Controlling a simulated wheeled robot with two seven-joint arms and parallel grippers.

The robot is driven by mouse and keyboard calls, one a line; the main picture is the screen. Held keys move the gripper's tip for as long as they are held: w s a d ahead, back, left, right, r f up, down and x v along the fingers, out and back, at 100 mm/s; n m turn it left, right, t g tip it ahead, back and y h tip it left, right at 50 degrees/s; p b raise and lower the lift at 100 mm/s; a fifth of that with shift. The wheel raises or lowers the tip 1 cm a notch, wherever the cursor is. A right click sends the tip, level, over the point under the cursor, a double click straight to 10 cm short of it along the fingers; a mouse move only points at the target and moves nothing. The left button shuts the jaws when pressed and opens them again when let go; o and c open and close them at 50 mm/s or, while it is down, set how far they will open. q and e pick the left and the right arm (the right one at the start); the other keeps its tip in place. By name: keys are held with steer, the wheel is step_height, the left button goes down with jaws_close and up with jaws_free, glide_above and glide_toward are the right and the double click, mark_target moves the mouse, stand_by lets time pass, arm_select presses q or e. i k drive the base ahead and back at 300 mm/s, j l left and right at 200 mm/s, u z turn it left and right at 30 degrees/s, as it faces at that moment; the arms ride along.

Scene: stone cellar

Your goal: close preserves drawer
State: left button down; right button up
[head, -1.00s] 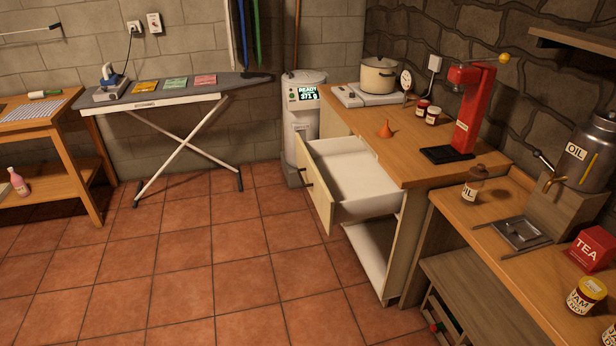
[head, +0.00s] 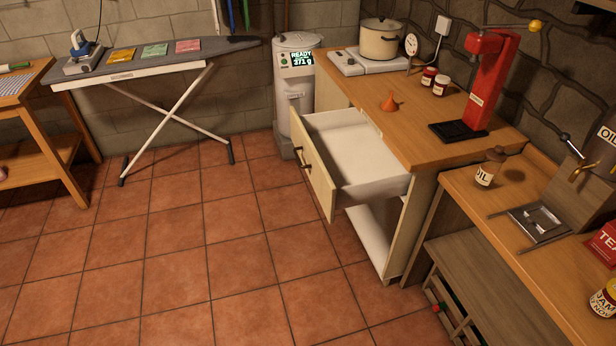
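A cream drawer (head: 349,160) stands pulled well out of the wooden-topped cabinet (head: 395,101) in the head view. Its front panel (head: 321,180) faces left and carries a dark handle (head: 305,166). The drawer's white inside looks empty. Below it is an open space with a white shelf or panel (head: 371,236). Neither of my grippers shows in the head view.
An ironing board (head: 160,62) stands at the back left. The tiled floor before the drawer is clear.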

mark_target(346, 164)
steer(key=i+j, duration=0.1)
steer(key=i, duration=0.35)
steer(key=i+j, duration=0.1)
steer(key=i, duration=0.35)
steer(key=z, duration=1.15)
